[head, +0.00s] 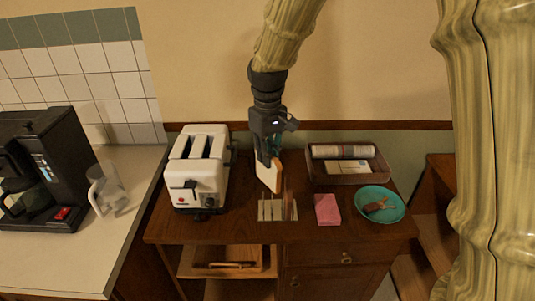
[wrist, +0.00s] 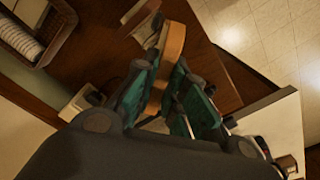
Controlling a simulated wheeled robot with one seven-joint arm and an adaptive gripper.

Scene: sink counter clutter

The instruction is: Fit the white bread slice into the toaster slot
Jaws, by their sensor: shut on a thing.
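The white bread slice (head: 270,177), pale with a tan crust edge, hangs upright below my gripper (head: 265,158). In the wrist view the teal fingers of my gripper (wrist: 168,85) close on either side of the slice (wrist: 173,52), whose brown crust faces the camera. The white toaster (head: 198,175) stands to the left on the wooden cabinet top, with two dark slots open upward. The slice is apart from the toaster, to its right and above the rack. The fingers hide part of the slice.
A toast rack (head: 268,212) with a brown slice stands under my gripper. To the right are a pink pad (head: 327,209), a teal plate (head: 393,214) with small brown items, and a brown tray (head: 318,178). A coffee maker (head: 65,160) and glass mug (head: 103,190) stand on the left counter.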

